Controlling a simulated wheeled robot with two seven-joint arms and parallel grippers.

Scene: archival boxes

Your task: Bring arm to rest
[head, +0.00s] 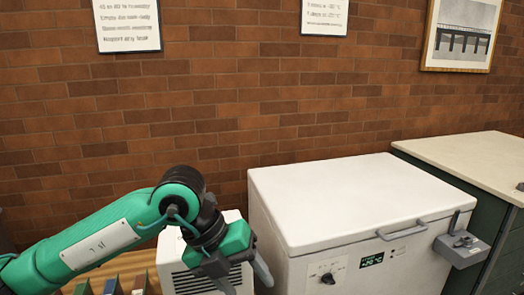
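My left arm comes in from the left, green and black. Its gripper (243,278) points down at the bottom of the head view. Its two grey fingers stand apart with nothing seen between them; the lowest part is close to the picture's edge. The gripper is in front of a small white vented unit (196,277) and left of a white chest freezer (345,200). I cannot tell whether it touches either. My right gripper is not in view.
The freezer's lid is shut, with a handle (402,230) and a grey latch box (461,248) on it. A pale-topped counter (470,160) stands at right. Several coloured upright items (112,286) stand on a wooden surface below my arm. A brick wall (220,110) is behind.

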